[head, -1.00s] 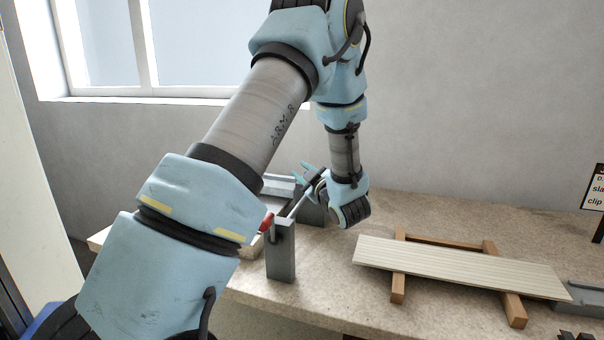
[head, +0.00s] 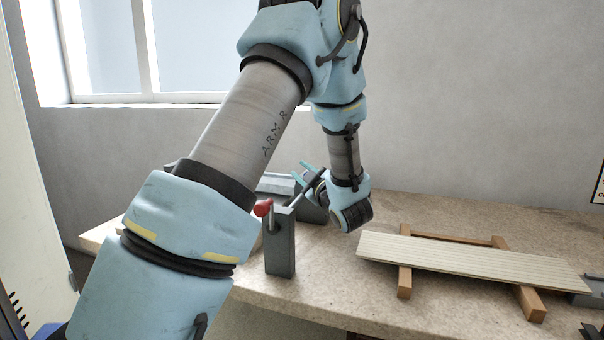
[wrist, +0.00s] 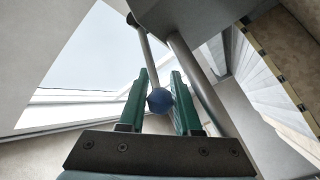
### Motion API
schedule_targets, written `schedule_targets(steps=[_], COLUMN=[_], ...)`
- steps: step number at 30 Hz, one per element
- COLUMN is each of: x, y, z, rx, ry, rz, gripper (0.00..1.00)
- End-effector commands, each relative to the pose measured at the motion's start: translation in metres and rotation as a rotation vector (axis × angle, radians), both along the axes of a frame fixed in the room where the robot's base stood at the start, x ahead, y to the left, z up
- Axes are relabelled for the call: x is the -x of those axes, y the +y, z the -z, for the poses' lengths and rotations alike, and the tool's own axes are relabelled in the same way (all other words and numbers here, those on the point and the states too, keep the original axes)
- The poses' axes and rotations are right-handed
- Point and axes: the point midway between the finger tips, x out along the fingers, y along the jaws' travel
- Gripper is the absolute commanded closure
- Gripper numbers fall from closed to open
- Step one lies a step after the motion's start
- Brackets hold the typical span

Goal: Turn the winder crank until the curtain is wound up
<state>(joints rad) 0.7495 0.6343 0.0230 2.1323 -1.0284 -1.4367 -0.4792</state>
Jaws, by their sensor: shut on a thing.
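My gripper (head: 301,172) is behind the grey post (head: 280,250) of the winder frame, with its fingers pointing up and left. In the wrist view, my gripper (wrist: 160,98) is shut on a blue ball knob (wrist: 160,102), which sits between its two green fingers. A metal rod (wrist: 148,55) runs up from the knob. The knob is not discernible in the head view. A red knob (head: 263,208) on a short stem stands at the near side of the post. My arm hides part of the winder frame. I cannot pick out the curtain.
A cream ribbed board (head: 470,261) lies across wooden supports (head: 405,280) on the bench, right of the post. A window (head: 190,45) is in the wall behind. Bare bench top (head: 330,295) shows in front, and a dark-edged sign (head: 598,190) is at the right edge.

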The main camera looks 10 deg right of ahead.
Motion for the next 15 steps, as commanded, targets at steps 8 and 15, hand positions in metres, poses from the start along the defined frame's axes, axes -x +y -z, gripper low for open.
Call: schedule_targets(steps=[8, 15], x=[-0.0011, -0.0017], y=[0.0044, 0.0057], z=[0.0028, 0.0021], rx=[0.045, 0.045], ry=[0.028, 0.026], rz=[-0.006, -0.008], gripper=[1.00, 1.00])
